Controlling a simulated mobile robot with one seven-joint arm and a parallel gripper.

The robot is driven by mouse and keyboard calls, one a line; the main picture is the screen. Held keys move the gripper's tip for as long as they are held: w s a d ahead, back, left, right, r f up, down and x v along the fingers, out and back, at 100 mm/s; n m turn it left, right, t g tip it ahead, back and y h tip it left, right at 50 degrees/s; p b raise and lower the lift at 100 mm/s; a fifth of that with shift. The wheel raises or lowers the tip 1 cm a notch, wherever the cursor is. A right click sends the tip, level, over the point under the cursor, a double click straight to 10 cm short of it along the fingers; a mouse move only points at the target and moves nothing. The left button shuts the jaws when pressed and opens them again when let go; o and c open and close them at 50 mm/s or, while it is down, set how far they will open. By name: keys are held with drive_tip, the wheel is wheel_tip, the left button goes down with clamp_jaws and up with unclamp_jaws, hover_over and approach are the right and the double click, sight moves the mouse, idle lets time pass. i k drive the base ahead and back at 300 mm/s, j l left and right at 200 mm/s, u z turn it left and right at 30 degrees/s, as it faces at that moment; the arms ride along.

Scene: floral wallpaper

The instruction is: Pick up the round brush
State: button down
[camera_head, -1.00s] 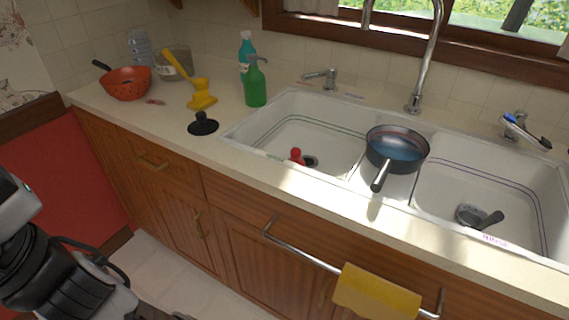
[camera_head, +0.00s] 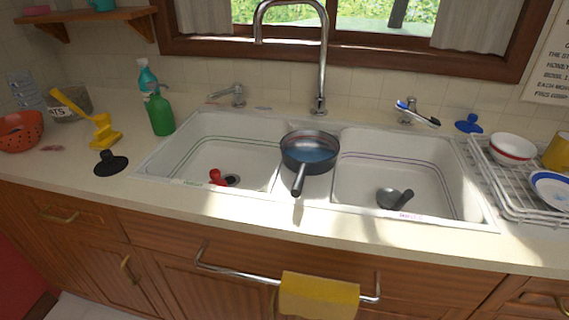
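I cannot tell for sure which thing is the round brush. A small blue round thing with a knob on top (camera_head: 468,123) stands on the counter behind the dish rack. A similar black disc with a knob (camera_head: 110,163) lies on the counter left of the sink. A slim blue and white brush-like thing (camera_head: 418,114) lies across the right tap. My gripper is not in view.
A pan (camera_head: 309,150) rests on the divider of the double sink (camera_head: 205,135). Green bottle (camera_head: 160,114), yellow tool (camera_head: 103,131) and orange colander (camera_head: 20,133) stand left. The white dish rack (camera_head: 490,180) holds bowls at right. A yellow towel (camera_head: 318,297) hangs on the front rail.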

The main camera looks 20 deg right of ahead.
sight(215, 173)
drive_tip(key=i+l+z, duration=0.1)
drive_tip(key=l, duration=0.25)
drive_tip(key=i+l+z, duration=0.1)
drive_tip(key=i+l, duration=0.2)
drive_tip(key=i+l+z, duration=0.1)
drive_tip(key=l, duration=0.3)
drive_tip(key=i, duration=0.1)
